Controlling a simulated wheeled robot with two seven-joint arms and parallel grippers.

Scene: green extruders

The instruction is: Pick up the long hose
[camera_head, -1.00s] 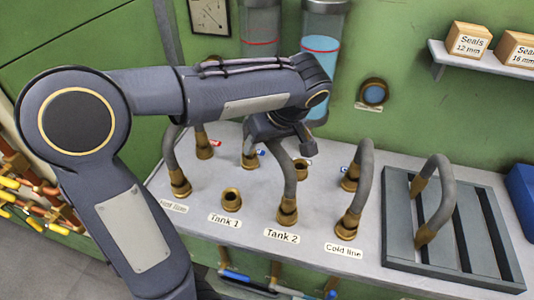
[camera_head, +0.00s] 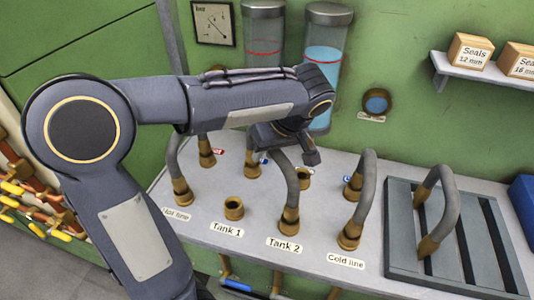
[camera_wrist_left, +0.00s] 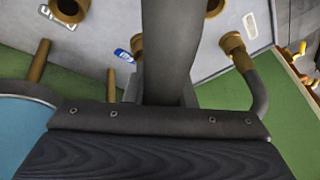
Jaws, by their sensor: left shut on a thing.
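A grey hose (camera_head: 292,182) with brass ends rises in an arch from the Tank 2 fitting on the grey bench. My left gripper (camera_head: 296,148) is shut on this hose near the top of its arch and hides part of it. In the left wrist view a thick grey length of the hose (camera_wrist_left: 167,45) runs up from the jaws. Other arched grey hoses stand at the hot line (camera_head: 173,160), at the cold line (camera_head: 368,175) and on the slatted rack (camera_head: 447,200). My right gripper is out of view.
An empty brass port (camera_head: 234,207) is at Tank 1. Two clear cylinders stand at the back wall, one with blue liquid (camera_head: 324,72). A shelf (camera_head: 478,72) with boxes of seals is at the upper right. A blue bin (camera_head: 524,207) is at the right edge.

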